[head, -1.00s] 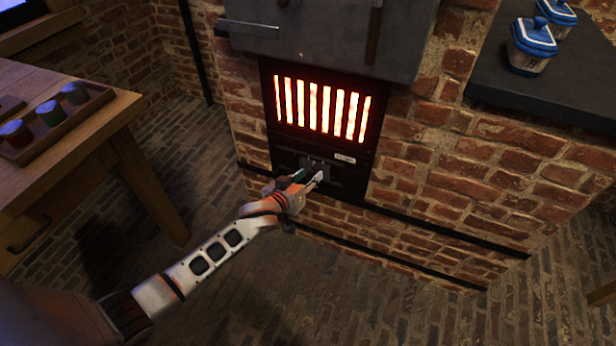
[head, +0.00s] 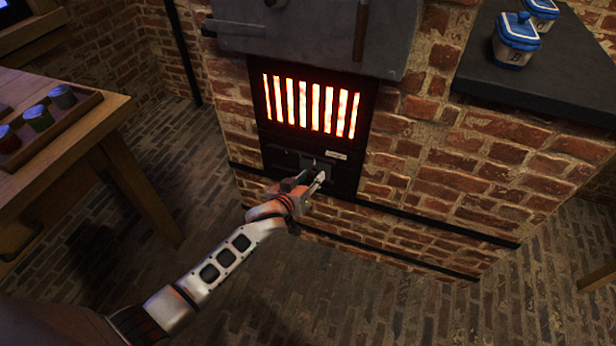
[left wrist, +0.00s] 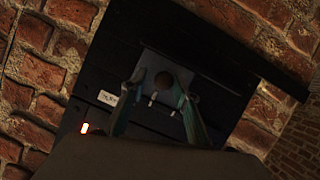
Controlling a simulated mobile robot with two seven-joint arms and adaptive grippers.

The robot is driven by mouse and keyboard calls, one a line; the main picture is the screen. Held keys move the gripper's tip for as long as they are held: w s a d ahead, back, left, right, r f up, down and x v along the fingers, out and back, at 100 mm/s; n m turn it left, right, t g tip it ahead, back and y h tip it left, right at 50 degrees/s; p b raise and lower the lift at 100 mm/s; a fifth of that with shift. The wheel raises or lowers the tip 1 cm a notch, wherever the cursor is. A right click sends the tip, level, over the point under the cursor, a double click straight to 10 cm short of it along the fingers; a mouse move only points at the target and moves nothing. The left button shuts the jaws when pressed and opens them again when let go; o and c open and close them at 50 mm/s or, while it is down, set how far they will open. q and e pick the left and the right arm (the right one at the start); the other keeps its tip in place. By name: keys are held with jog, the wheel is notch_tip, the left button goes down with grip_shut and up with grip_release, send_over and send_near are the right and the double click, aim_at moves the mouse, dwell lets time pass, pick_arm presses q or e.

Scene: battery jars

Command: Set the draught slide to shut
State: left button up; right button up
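The draught slide shows as a small grey plate (head: 315,165) on the dark panel (head: 345,180) below the glowing grate. Contact with the plate cannot be told. My right gripper is not in view.
A small label (head: 336,154) sits right of the slide. The grate (head: 312,105) glows above, under a grey hood. A wooden table (head: 110,105) with a tray of jars stands left. Blue-lidded jars (head: 517,40) stand on a dark ledge right. The brick floor is clear.

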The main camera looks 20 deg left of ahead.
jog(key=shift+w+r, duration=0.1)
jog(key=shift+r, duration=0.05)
pick_arm(q)
jog(key=v, duration=1.2)
jog(key=shift+f, duration=0.1)
dwell(0.4)
